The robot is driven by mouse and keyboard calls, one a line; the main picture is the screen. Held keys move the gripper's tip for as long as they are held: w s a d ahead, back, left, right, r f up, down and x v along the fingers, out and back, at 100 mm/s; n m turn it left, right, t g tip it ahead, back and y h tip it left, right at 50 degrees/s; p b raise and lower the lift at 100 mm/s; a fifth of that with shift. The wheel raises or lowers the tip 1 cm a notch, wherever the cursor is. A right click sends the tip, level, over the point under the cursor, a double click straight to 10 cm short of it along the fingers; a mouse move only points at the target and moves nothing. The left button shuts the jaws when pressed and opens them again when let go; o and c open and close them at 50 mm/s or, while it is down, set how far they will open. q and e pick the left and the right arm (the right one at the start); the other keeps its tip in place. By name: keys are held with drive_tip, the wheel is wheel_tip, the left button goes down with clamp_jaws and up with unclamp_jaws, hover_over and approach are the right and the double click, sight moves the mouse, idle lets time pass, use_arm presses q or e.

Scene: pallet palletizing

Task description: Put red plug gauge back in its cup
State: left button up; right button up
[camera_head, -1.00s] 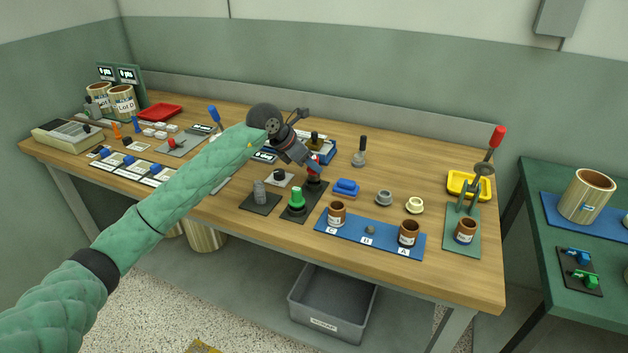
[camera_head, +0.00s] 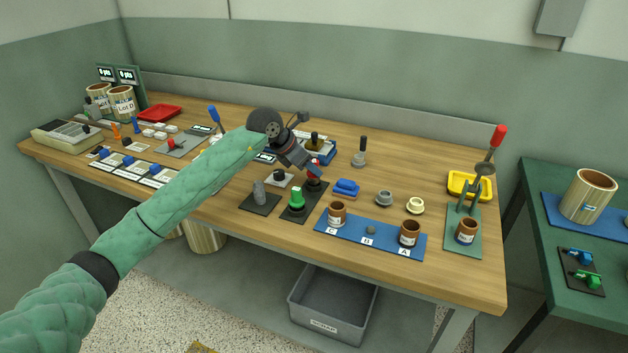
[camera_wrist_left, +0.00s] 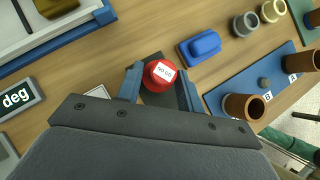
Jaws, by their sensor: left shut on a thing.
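The red plug gauge (camera_wrist_left: 160,75) shows from above in the left wrist view, its round top bearing a "NO GO" label. My left gripper (camera_wrist_left: 160,86) is shut on it, with one blue finger on each side. In the head view the red gauge (camera_head: 317,161) is partly covered by the gripper (camera_head: 314,168). A dark cup (camera_head: 315,187) is directly below it, at the far end of a dark base (camera_head: 300,212). I cannot tell how far the gauge sits inside the cup. The green plug gauge (camera_head: 297,199) stands on the near part of that base.
A blue block (camera_head: 346,187) lies close right of the gripper. A blue mat (camera_head: 347,234) with brown cups is in front of it. A grey weight (camera_head: 259,192) stands to the left, and a blue-edged tray (camera_wrist_left: 55,42) is behind.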

use_arm(q)
drive_tip(key=shift+f+b, duration=0.65)
drive_tip(key=shift+f, duration=0.25)
idle(1.1)
drive_tip(key=o, duration=1.1)
drive_tip(key=shift+c, duration=0.2)
